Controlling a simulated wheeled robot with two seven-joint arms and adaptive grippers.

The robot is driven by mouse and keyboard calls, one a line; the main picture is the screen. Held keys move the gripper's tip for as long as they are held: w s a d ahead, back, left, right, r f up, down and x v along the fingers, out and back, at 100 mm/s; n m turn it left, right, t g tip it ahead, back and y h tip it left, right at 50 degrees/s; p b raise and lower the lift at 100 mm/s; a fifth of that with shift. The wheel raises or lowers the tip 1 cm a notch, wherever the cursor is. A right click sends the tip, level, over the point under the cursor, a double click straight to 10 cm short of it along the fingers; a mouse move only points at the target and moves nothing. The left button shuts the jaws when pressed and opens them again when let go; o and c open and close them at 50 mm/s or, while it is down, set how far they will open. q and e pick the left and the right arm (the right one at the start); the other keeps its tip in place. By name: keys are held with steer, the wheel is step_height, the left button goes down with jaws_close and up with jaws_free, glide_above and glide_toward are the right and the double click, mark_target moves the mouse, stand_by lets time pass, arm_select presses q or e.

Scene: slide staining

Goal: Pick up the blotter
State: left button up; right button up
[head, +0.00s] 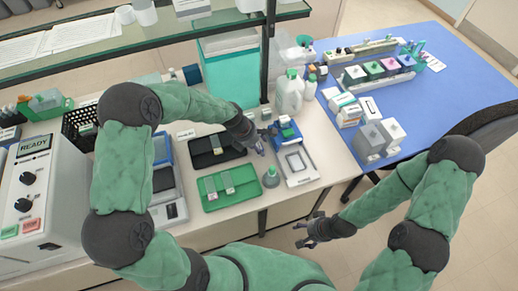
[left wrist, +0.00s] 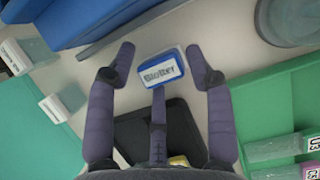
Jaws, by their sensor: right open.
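The blotter (left wrist: 161,68) is a small block with a blue edge and a white top labelled "Blotter". In the left wrist view it lies on the pale bench, ahead of my fingers and roughly centred between their tips. My left gripper (left wrist: 163,70) is open, with its purple-grey fingers spread apart and nothing held. In the head view my left gripper (head: 262,145) hangs low over the bench by the black tray, and I cannot make out the blotter there. My right gripper (head: 308,232) is open and empty, in front of the bench edge over the floor.
A black slide tray (head: 207,158) and a green slide tray (head: 212,205) lie left of my left gripper. A blue device (head: 288,138), a grey squeeze bottle (head: 271,180) and a white framed tray (head: 310,174) are close by. A glass shelf (head: 180,35) spans above the back.

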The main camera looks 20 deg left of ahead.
mark_target(258, 146)
arm_select(q)
steer(key=c, duration=0.9)
steer(key=shift+r, duration=0.55)
step_height(258, 146, up, 2)
steer(key=shift+r+p, duration=0.2)
steer(key=shift+p, duration=0.25)
steer(key=s+r+p, duration=0.1)
steer(key=s+r, duration=0.2)
steer(key=s, duration=0.1)
steer(key=s+r+p, duration=0.1)
steer(key=s+r, duration=0.2)
steer(key=s, duration=0.2)
steer(key=s+d+r+p, duration=0.1)
steer(key=s+r, duration=0.2)
steer(key=s, duration=0.2)
steer(key=shift+r, duration=0.25)
